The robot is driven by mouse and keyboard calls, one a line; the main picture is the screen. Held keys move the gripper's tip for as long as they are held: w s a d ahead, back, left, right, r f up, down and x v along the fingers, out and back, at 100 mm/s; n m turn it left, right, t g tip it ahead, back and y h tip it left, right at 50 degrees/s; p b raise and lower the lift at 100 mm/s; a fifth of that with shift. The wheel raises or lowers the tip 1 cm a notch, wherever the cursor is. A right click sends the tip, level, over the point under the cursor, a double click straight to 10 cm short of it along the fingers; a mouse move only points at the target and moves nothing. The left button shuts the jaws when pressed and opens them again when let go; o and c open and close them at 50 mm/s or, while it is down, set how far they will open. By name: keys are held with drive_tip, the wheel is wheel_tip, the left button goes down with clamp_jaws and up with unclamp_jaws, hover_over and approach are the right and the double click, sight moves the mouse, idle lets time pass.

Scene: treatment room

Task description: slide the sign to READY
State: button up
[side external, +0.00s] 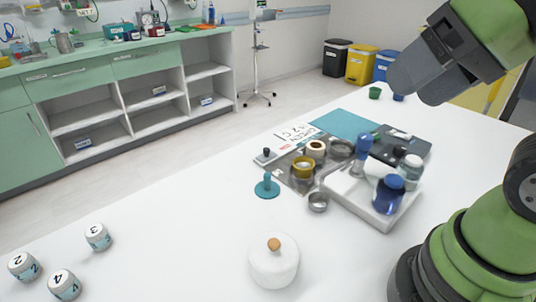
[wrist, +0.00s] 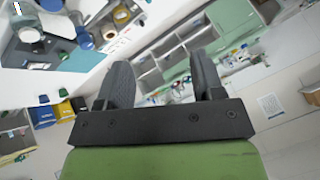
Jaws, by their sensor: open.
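My gripper (side external: 412,92) is open and empty, high above the right back part of the white table. In the wrist view my gripper (wrist: 162,70) shows two dark fingers spread apart with nothing between them. A small pale plate with a dark knob (side external: 266,153) lies beside the metal tray, left of a printed card (side external: 298,134). It may be the sliding sign, but its lettering is too small to read, so I cannot tell its position. My gripper is well above it and to its right, not touching it.
A metal tray (side external: 290,179) holds ring-shaped items. A white tray (side external: 360,212) carries a blue-lidded jar (side external: 389,194). A teal knobbed piece (side external: 267,186), a white lidded pot (side external: 274,264) and several numbered jars (side external: 98,237) stand on the table. The table's left middle is clear.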

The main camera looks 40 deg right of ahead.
drive_tip(key=c, duration=0.3)
drive_tip(key=g+h, duration=0.3)
drive_tip(key=h, duration=0.1)
hover_over(266, 149)
drive_tip(key=s+a, duration=0.2)
drive_tip(key=s, duration=0.2)
wheel_tip(266, 149, down, 19)
drive_tip(key=shift+m, duration=0.3)
drive_tip(key=x, duration=1)
drive_tip(key=shift+d+f, duration=0.15)
drive_tip(key=shift+f, duration=0.05)
